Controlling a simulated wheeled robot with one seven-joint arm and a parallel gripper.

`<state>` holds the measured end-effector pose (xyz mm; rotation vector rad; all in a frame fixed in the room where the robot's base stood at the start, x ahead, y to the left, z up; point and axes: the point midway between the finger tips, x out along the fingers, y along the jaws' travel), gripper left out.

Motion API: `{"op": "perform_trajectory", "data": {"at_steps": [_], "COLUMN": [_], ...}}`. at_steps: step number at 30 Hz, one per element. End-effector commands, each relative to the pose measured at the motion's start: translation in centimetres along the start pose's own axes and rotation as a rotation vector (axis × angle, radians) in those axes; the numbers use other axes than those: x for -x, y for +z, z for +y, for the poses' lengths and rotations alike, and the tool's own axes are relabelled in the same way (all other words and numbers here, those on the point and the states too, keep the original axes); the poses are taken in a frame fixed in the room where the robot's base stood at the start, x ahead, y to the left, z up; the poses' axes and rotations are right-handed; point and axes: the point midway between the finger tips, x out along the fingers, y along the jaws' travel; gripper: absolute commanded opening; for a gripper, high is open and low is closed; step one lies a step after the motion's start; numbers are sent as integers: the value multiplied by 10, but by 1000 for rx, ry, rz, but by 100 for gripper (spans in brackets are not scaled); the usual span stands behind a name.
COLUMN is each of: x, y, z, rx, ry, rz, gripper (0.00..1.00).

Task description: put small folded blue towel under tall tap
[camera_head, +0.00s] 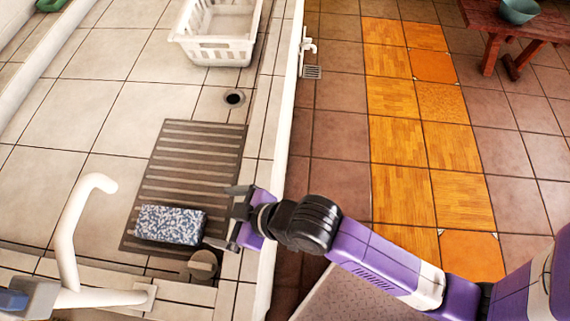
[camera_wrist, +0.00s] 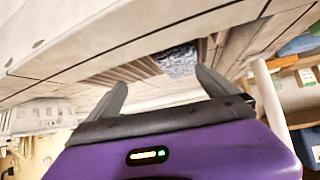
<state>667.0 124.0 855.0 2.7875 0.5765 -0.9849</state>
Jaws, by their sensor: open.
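The small folded blue towel (camera_head: 170,225), speckled blue and white, lies on the near end of the slatted grey-brown mat (camera_head: 190,170) in the basin. The tall tap (camera_head: 72,230) is white with a curved spout, left of the towel. My gripper (camera_head: 225,216) is open and empty, just right of the towel, with its fingers pointing towards it. In the wrist view, the towel (camera_wrist: 178,60) shows beyond and between the fingertips of my gripper (camera_wrist: 160,84), apart from them. The towel's lower side is hidden.
A round grey-brown knob-like thing (camera_head: 203,265) stands close by the towel and gripper. A white basket (camera_head: 218,30) and a dark drain hole (camera_head: 234,98) are farther back. The white basin wall (camera_head: 280,130) runs under my arm. Bare tiles (camera_head: 105,120) lie left of the mat.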

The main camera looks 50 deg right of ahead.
Motion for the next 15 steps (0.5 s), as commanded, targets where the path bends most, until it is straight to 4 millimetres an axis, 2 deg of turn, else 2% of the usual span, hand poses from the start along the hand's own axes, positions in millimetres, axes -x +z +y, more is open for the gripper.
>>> {"op": "perform_trajectory", "data": {"at_steps": [1,7,10,15], "x": [16,81,120,187], "y": [18,51,60,64], "z": [6,28,34,38], "rx": [-28,-113,-142,-171], "ry": [34,164,223,304], "rz": [14,128,186,284], "gripper": [98,98,98,98]}}
